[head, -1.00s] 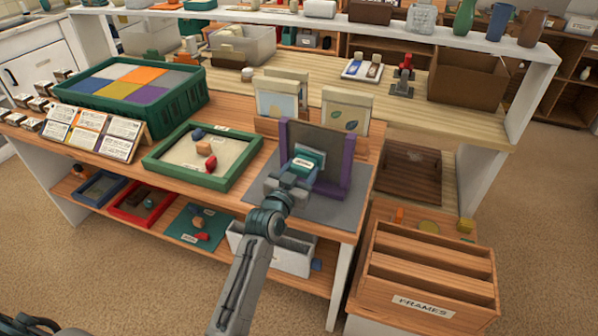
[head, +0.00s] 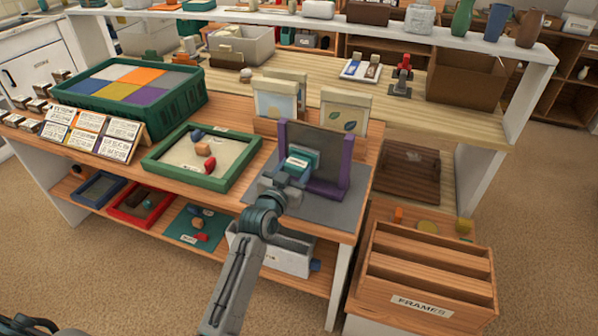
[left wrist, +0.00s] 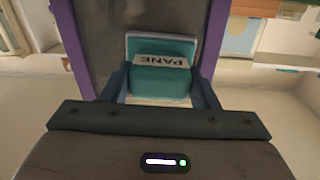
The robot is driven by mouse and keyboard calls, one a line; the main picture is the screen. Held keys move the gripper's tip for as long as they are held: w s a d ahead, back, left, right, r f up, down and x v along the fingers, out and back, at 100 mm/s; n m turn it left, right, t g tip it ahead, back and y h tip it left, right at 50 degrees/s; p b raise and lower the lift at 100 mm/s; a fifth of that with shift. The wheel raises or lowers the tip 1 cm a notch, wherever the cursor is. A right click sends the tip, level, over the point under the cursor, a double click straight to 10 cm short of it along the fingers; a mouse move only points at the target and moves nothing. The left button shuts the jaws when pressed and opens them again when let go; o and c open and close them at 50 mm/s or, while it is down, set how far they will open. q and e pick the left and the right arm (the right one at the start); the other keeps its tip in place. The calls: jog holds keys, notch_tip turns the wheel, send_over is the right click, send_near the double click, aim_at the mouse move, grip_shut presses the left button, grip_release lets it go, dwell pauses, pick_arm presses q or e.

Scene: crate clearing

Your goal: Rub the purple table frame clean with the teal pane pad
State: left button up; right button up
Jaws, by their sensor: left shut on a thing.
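The purple table frame (head: 344,177) stands upright on a grey mat (head: 326,207) at the right end of the wooden table. Its pane is dark and looks dull or smeared. My left gripper (head: 288,178) is shut on the teal pane pad (head: 303,158), in front of the left part of the pane. In the left wrist view, the pad (left wrist: 160,82) with its "PANE" label sits between the fingers of the gripper (left wrist: 163,90), and the purple frame (left wrist: 72,40) shows on both sides. I cannot tell whether the pad touches the pane. My right gripper is not in view.
A wooden box labelled "FRAMES" (head: 422,306) stands at the lower right.

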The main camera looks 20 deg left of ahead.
pick_arm(q)
jog(key=shift+d, duration=1)
jog(key=shift+s+d, duration=0.1)
jog(key=shift+d, duration=0.15)
jog(key=shift+a, duration=0.1)
jog(key=shift+a, duration=1.15)
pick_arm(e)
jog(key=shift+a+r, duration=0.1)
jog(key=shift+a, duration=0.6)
